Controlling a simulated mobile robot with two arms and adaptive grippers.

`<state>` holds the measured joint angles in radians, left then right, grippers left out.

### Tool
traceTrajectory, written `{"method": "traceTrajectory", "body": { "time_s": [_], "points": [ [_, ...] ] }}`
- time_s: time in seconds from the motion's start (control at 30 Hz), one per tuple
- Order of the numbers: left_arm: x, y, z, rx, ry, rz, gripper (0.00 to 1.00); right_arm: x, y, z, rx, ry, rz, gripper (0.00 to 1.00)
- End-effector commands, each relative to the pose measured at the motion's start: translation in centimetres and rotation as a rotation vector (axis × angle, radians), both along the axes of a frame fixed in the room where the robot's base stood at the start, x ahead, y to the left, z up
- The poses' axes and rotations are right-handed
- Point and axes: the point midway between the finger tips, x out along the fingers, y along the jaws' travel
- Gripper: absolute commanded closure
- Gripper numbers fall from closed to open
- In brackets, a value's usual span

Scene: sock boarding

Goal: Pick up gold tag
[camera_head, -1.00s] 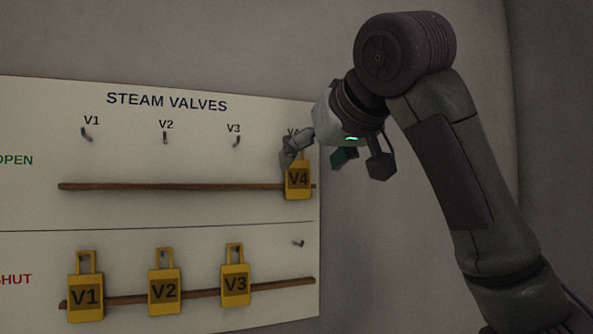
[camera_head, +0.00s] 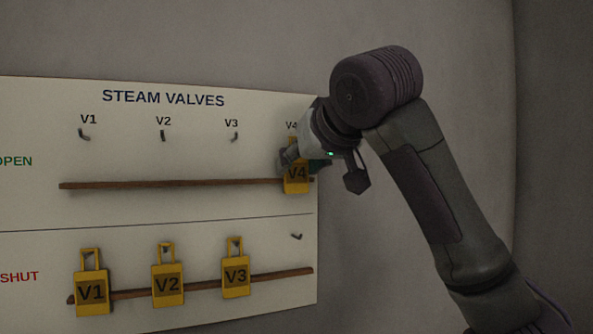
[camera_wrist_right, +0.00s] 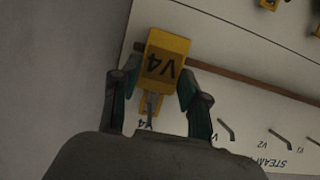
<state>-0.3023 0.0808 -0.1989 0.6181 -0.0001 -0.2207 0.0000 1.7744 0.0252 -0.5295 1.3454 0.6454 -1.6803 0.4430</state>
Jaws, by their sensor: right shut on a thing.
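The gold tag marked V4 (camera_head: 296,176) is on the right end of the board's upper OPEN row, below the V4 label. It shows upside down in the right wrist view (camera_wrist_right: 165,58), with its narrower loop around a peg. My right gripper (camera_head: 293,159) comes in from the right and is shut on this tag near its loop. In the right wrist view the two fingers of the gripper (camera_wrist_right: 154,91) stand on either side of the tag. The fingers partly hide the loop in the head view. My left gripper is not in view.
Gold tags V1 (camera_head: 91,290), V2 (camera_head: 167,285) and V3 (camera_head: 236,276) hang in the lower SHUT row. An empty peg (camera_head: 296,236) is at that row's right. A wooden rail (camera_head: 170,185) crosses the board behind V4. Upper pegs V1 to V3 are bare.

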Motion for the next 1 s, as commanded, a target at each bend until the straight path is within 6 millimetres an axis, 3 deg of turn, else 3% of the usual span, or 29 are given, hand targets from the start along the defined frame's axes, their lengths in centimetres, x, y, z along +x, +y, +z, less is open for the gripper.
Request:
{"method": "traceTrajectory", "body": {
  "time_s": [0.47,1.0],
  "points": [
    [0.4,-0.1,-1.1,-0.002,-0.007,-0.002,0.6,-1.1,-0.4,1.0,0.0,-0.002,-0.001,0.69],
    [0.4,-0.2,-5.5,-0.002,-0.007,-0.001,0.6,-9.6,-4.0,5.9,0.001,-0.003,-0.001,0.69]
  ]
}}
